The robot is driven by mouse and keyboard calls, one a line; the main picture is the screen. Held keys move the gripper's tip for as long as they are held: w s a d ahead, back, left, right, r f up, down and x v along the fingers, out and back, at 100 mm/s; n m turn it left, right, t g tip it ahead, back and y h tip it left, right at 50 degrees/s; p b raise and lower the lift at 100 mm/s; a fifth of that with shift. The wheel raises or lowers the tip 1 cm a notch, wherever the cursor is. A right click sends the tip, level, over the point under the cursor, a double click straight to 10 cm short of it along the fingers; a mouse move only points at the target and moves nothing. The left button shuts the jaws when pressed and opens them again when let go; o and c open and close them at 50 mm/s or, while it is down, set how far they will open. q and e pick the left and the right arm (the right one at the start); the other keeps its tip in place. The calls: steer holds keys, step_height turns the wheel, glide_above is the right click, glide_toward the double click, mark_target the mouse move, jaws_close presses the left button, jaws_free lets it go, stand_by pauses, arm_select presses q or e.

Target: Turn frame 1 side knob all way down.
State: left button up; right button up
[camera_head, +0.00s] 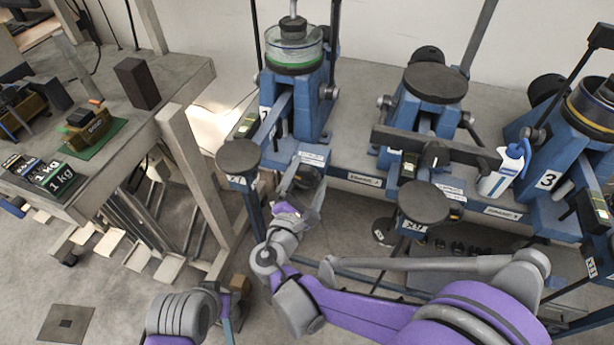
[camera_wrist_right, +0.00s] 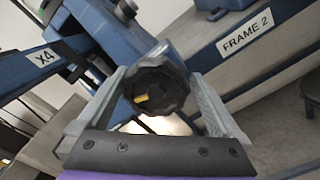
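Frame 1 (camera_head: 312,101) is the leftmost blue lever frame, with a glass jar on top. Its side knob (camera_wrist_right: 157,88) is black and lobed with a yellow mark, and shows low on the front in the head view (camera_head: 307,176). My right gripper (camera_head: 303,190) reaches up to the knob from below. In the right wrist view (camera_wrist_right: 158,74) its two fingers stand open on either side of the knob, with narrow gaps; I cannot tell whether either one touches it.
The FRAME 2 plate (camera_wrist_right: 245,35) is on the rail to the right. Another frame (camera_head: 430,115) and frame 3 (camera_head: 560,150) stand further right. A side table with weights (camera_head: 60,180) is at left.

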steer(key=shift+s+a+f+y, duration=0.3)
steer(key=shift+s+a+f, duration=0.05)
steer(key=shift+s+a, duration=0.35)
steer(key=v, duration=0.3)
steer(key=shift+s+a+r, duration=0.15)
steer(key=shift+s+a, duration=0.05)
steer(key=shift+s, duration=0.45)
steer(key=w+m, duration=0.1)
steer(key=w, duration=0.1)
steer(key=w+d+m, duration=0.1)
steer(key=m, duration=0.1)
steer(key=w+d+m+b, duration=0.1)
steer(key=w, duration=0.1)
steer(key=shift+w+m, duration=0.35)
steer(key=shift+m, duration=0.05)
steer(key=shift+s, duration=0.1)
steer(key=shift+c, duration=1.3)
jaws_close()
